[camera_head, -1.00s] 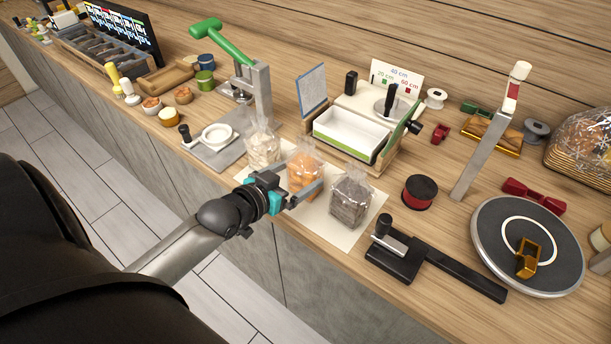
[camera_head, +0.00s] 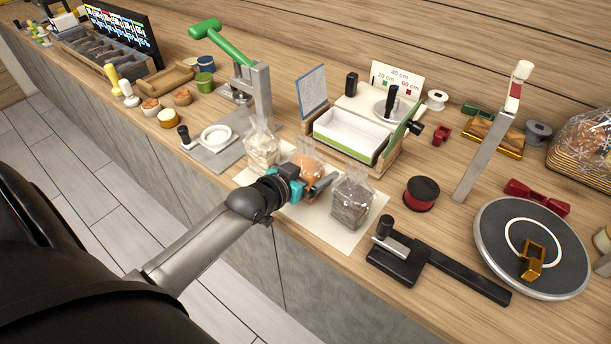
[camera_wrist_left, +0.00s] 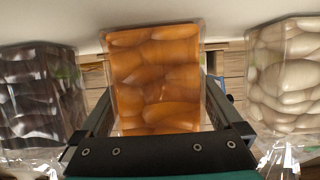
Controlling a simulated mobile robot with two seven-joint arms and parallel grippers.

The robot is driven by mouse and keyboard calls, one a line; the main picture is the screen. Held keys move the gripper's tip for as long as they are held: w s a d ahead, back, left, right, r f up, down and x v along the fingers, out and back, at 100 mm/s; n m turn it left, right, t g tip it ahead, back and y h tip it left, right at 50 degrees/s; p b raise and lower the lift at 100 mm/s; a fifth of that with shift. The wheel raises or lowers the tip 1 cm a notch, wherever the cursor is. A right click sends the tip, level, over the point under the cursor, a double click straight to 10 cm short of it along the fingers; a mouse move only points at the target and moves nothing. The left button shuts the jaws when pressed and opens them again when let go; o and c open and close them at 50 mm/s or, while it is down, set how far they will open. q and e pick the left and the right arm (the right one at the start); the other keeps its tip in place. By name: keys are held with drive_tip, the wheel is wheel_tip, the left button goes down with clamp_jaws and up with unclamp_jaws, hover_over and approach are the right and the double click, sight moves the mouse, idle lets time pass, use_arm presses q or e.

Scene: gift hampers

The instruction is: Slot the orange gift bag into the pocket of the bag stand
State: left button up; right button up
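The orange gift bag (camera_head: 306,163) is a clear bag of orange pieces, standing upright on a pale mat (camera_head: 345,236) between two other bags. It fills the middle of the left wrist view (camera_wrist_left: 157,75). My left gripper (camera_head: 314,186) is low at the bag's near side and partly hides it. In the left wrist view its fingers (camera_wrist_left: 160,98) are apart, one on each side of the bag; I cannot tell whether they touch it. An open white box with a green stripe (camera_head: 345,145) in a wooden frame stands behind; I cannot tell if this is the bag stand. My right gripper is not in view.
A bag of white pieces (camera_head: 262,150) stands close on the left and a dark bag (camera_head: 351,203) on the right. A red spool (camera_head: 421,193), a black sealer-like tool (camera_head: 398,253) and a round turntable (camera_head: 490,240) are further right. A green-handled press (camera_head: 262,95) stands behind left.

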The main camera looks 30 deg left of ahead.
use_arm(q)
drive_tip(key=c, duration=1.2)
